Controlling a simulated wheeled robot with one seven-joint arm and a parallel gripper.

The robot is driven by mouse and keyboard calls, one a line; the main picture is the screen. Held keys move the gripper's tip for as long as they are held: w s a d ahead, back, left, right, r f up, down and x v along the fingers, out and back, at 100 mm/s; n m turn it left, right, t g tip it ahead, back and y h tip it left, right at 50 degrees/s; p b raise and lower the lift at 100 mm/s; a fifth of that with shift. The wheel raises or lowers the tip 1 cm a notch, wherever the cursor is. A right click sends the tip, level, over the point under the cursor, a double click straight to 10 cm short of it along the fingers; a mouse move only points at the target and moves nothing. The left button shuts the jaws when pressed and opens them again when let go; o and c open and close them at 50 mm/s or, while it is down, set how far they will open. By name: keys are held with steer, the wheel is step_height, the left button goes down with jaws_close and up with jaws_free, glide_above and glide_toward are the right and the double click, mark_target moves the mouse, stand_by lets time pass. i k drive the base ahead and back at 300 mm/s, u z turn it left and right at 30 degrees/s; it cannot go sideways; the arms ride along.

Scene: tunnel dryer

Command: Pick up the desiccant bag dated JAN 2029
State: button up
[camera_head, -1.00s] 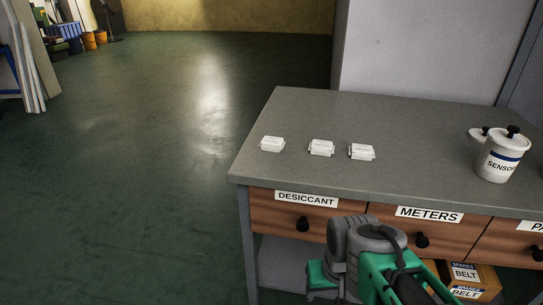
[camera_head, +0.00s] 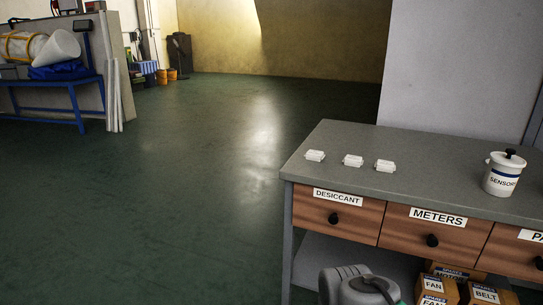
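Three small white bags lie in a row on the grey counter (camera_head: 440,182): a left bag (camera_head: 315,156), a middle bag (camera_head: 353,160) and a right bag (camera_head: 385,166). Their print is too small to read, so I cannot tell which one is dated JAN 2029. The drawer labelled DESICCANT (camera_head: 338,215) is shut below them. Part of my arm shows at the bottom edge, below the counter. My gripper is not in view.
A white SENSOR jar (camera_head: 504,173) with a black knob stands on the counter's right. The METERS drawer (camera_head: 433,237) is shut. Boxes labelled FAN and BELT (camera_head: 484,293) sit below. A blue-legged bench (camera_head: 78,110) stands far left. The green floor left of the counter is clear.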

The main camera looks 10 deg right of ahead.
mark_target(382, 165)
steer(key=u, duration=0.5)
steer(key=i, duration=1.05)
steer(key=z, duration=1.25)
